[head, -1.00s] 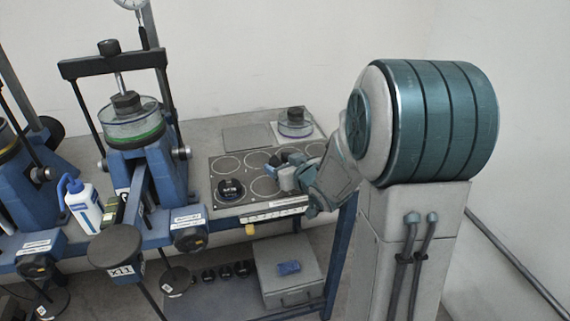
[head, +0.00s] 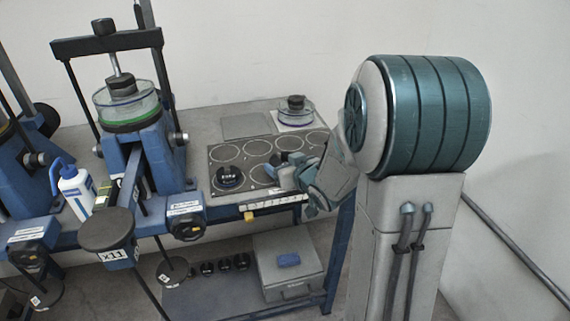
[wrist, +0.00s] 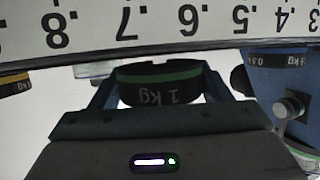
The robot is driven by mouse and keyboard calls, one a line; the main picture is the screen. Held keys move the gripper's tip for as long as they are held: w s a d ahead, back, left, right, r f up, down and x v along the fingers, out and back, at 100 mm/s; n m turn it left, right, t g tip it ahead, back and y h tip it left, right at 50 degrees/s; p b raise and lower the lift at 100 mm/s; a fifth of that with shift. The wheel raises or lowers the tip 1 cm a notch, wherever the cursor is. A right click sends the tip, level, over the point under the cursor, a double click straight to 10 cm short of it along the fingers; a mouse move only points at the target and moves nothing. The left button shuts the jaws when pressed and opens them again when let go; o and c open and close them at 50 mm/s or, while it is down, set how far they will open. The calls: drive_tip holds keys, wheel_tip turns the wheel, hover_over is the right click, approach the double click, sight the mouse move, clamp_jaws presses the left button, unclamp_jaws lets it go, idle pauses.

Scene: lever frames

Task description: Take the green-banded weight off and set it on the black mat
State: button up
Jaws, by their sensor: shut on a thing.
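The green-banded weight (wrist: 150,97), dark and marked 1 kg, appears upside down in the wrist view. My gripper (wrist: 160,82) is shut on it, with a blue finger on either side. In the head view, my gripper (head: 288,172) is at the right part of the black mat (head: 244,163), a dark plate with several pale rings. The green band cannot be made out there, and I cannot tell whether the weight touches the mat. A black weight (head: 229,180) sits on a ring at the mat's left front.
A white numbered scale (wrist: 160,28) crosses the wrist view close to the weight. Blue frames (head: 145,165) with a dish and lever stand at left, beside a white bottle (head: 76,192). A clear dish (head: 295,113) stands behind the mat. Several mat rings are empty.

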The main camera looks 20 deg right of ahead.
drive_tip(key=shift+f+b, duration=0.3)
drive_tip(key=shift+b, duration=0.15)
idle(0.3)
